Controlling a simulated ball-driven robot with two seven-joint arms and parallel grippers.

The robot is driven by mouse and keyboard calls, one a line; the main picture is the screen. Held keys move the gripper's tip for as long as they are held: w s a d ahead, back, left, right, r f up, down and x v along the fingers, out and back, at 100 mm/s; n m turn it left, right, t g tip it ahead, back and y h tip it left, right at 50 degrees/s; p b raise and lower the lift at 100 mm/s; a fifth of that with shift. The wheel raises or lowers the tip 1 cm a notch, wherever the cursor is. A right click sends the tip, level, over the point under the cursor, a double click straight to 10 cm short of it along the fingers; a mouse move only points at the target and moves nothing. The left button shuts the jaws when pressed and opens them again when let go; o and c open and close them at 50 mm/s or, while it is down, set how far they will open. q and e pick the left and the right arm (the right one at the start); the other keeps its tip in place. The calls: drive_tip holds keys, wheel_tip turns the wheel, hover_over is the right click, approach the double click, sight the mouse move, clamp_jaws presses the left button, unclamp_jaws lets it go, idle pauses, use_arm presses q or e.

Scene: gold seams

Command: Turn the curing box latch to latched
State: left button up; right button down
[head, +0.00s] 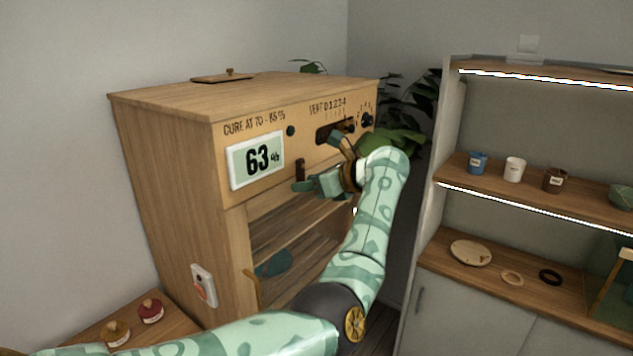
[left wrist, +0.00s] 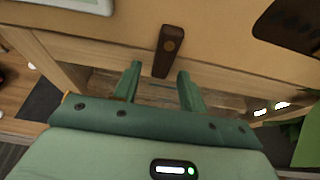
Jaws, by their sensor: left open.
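The curing box (head: 165,150) is a wooden cabinet with a display reading 63 % on its front. Its latch (head: 300,171) is a small dark wooden bar on the front, right of the display, hanging roughly upright. In the left wrist view the latch (left wrist: 170,42) shows a round pivot and its lower end points down between the fingers. My left gripper (head: 312,183) is at the latch with green fingers. In the left wrist view it is open (left wrist: 159,70), one finger on each side of the latch's lower end; contact cannot be told. My right gripper is not in view.
The display (head: 256,160) is left of the latch. A dark vent slot (head: 326,134) and knobs (head: 367,120) are to its right. Below is a glazed front (head: 290,235). A shelf unit (head: 515,205) with cups stands at right, and small jars (head: 150,311) at lower left.

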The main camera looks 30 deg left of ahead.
use_arm(q)
drive_tip(key=v, duration=1.6)
drive_tip(key=shift+d+r, duration=0.1)
drive_tip(key=shift+r, duration=0.05)
